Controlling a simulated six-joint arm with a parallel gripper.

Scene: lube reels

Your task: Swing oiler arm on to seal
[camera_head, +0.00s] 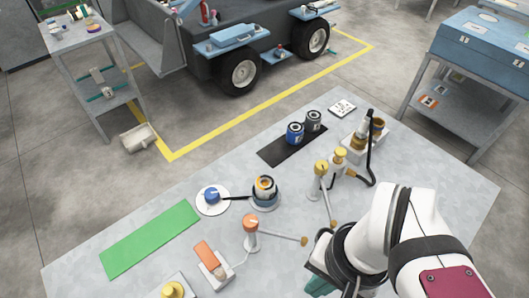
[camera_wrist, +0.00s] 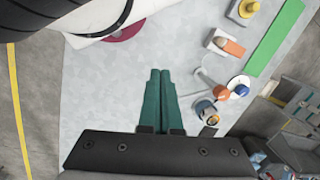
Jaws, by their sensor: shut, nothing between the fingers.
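An orange-capped post (camera_head: 250,222) carries a thin arm (camera_head: 278,236) reaching right to a small brown tip. A yellow-capped post (camera_head: 321,168) has a similar thin arm (camera_head: 329,205) pointing toward the front. I cannot tell which one is the oiler arm. A ringed stack, perhaps the seal (camera_head: 264,187), stands on a round base behind the orange-capped post. The orange cap (camera_wrist: 222,92) and stack (camera_wrist: 207,112) also show in the wrist view, right of my gripper (camera_wrist: 160,72). Its teal fingers are shut and empty over bare table. In the head view, my wrist partly hides them.
A blue knob (camera_head: 211,195) on a white disc has a dark rod reaching the stack. An orange block (camera_head: 206,252), a yellow knob (camera_head: 172,290) and a green mat (camera_head: 150,238) lie left. Blue and dark cans (camera_head: 295,133) and a cylinder fixture (camera_head: 377,127) stand behind.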

